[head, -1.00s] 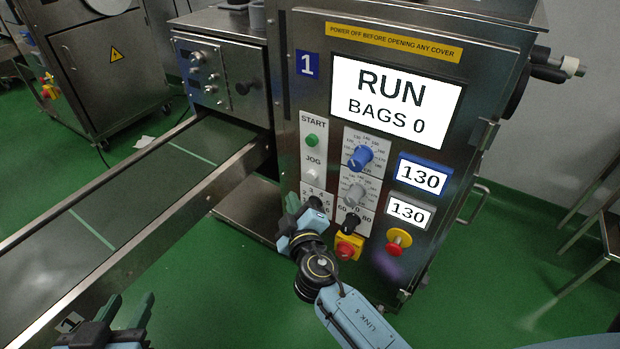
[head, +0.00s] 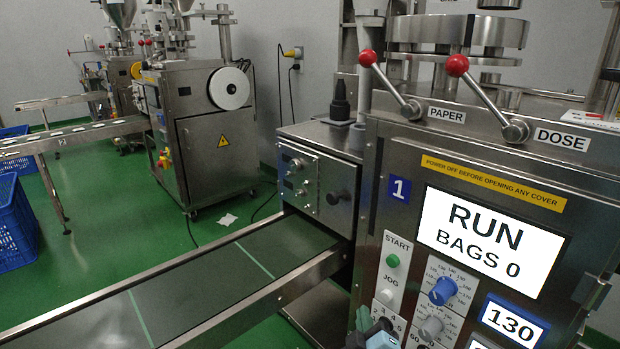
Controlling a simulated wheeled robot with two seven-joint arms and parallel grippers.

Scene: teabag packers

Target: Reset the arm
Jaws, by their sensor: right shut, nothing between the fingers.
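The packing machine marked 1 (head: 400,188) fills the right side of the head view. Its screen (head: 489,243) reads RUN and BAGS 0. My right gripper (head: 364,320) shows at the bottom edge, in front of the lower part of the control panel. It is shut and empty, and the arm behind it is mostly cut off by the frame. Whether it touches the panel cannot be told. The green START button (head: 393,261) and the blue dial (head: 443,291) are just above and to the right of it. My left gripper is out of view.
A conveyor (head: 190,300) with an empty dark belt runs out to the lower left. Two red-knobbed levers (head: 457,66), PAPER and DOSE, stick up from the machine. A second packing machine (head: 205,140) and blue crates (head: 12,225) stand beyond. Green floor between is mostly clear.

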